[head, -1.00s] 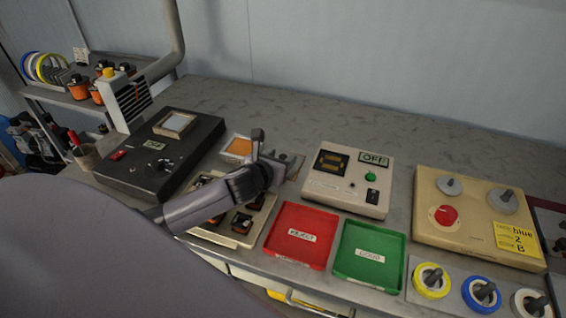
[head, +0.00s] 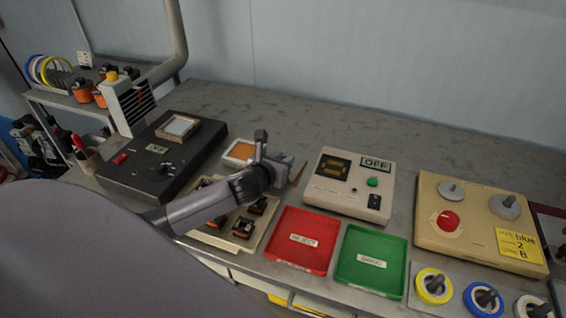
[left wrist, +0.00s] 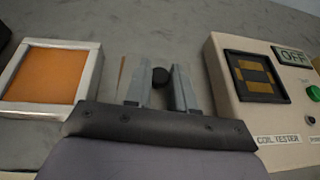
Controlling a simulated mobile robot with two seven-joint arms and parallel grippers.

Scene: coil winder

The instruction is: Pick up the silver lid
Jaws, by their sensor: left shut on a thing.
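My left gripper (head: 278,166) hangs over the bench between the orange-filled square pan and the coil tester. In the left wrist view its two fingers (left wrist: 160,88) are closed on a small dark round knob (left wrist: 160,77). This looks like the knob of the silver lid (head: 297,173), whose thin brownish edge shows just right of the fingers in the head view. The lid's plate is hard to tell from the grey bench, and the gripper hides part of it. The square pan (left wrist: 45,76) with a pale rim is uncovered, left of the fingers. My right gripper is not in view.
The coil tester (head: 350,185) stands close on the right. A red reject tray (head: 302,238) and green good tray (head: 371,260) lie in front. A black box (head: 165,155) is on the left, a beige winder panel (head: 480,222) on the right. The bench back is clear.

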